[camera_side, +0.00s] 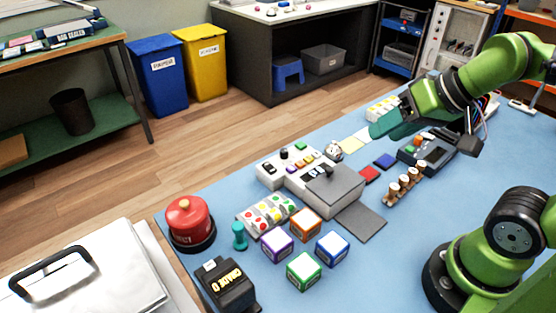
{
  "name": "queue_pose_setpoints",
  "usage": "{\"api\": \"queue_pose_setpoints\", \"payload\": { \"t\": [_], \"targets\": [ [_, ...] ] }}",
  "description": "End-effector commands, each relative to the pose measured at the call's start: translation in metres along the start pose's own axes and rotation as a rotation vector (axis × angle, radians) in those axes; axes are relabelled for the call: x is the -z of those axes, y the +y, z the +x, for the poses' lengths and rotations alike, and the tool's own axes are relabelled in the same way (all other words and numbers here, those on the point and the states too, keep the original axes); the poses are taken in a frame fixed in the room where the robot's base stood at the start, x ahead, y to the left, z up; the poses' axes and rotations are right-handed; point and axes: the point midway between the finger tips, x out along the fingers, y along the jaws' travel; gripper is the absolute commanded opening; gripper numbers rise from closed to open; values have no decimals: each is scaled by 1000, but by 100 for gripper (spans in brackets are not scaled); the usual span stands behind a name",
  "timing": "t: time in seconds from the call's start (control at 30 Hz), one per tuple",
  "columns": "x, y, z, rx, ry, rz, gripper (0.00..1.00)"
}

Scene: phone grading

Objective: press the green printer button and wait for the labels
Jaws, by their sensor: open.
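My gripper (384,127) is above the far part of the blue table in the side view, its teal fingers pointing left and down. It is open, with nothing visible between the fingers. A dark grey device (432,153) with small coloured buttons on top sits under and to the right of it, partly hidden by my arm. It may be the printer; a small green spot and orange ones show on it, too small to tell apart. My gripper is apart from this device. No freshly printed label can be made out.
A pale machine with a grey plate (335,186) stands mid-table. Nearer are purple, orange, blue and green cubes (304,271), a red domed button (189,220) and a black "GRADE D" box (229,286). Wooden pegs (404,184) stand at right.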

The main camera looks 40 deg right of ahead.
Motion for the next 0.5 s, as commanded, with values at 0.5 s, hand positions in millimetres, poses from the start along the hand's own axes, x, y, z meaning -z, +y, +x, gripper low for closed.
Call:
{"api": "queue_pose_setpoints", "payload": {
  "t": [0.5],
  "targets": [
    [0,0,0,0,0,0,0]
  ]
}}
